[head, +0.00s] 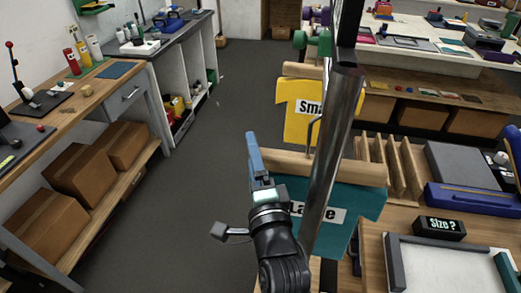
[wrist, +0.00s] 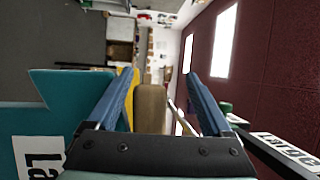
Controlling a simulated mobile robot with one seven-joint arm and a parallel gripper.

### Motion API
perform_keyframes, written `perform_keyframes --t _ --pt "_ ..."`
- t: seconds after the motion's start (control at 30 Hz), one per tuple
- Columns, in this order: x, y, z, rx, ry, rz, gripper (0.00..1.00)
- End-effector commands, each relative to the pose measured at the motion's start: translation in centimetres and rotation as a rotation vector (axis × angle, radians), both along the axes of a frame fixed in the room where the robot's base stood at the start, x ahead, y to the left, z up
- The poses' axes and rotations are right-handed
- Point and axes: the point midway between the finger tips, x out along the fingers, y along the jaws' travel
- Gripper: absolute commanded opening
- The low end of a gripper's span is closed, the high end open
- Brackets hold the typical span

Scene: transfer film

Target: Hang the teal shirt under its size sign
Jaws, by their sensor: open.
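The teal shirt (head: 352,222) has a white label reading "Large", partly hidden by a metal post. A wooden hanger bar (head: 345,170) runs along its top. In the wrist view the teal shirt (wrist: 75,95) shows at left, turned sideways. My gripper (wrist: 160,75) is open, its blue fingers apart on either side of the wooden hanger (wrist: 151,108). In the head view my gripper (head: 254,158) is at the hanger's left end. A size sign reading "Large" (wrist: 288,150) shows at the lower right of the wrist view.
A yellow shirt (head: 297,108) labelled "Small" hangs behind the teal one. The metal post (head: 336,150) stands in front of both. A "Size ?" box (head: 440,228) and trays crowd the right bench. Open floor (head: 210,170) lies left of my arm.

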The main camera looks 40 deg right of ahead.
Motion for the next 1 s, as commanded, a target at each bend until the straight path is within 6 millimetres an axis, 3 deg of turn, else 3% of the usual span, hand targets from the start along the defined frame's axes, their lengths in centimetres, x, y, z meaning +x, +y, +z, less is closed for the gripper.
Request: perform_keyframes --t 0.5,0.7,1.0 --pt "-8.5 4.4 -1.1 0.001 0.003 -0.001 0.85" --pt "-10.1 5.2 -1.1 0.001 0.002 0.000 0.85" --pt "-10.4 5.4 -0.9 0.000 0.000 0.000 0.85"
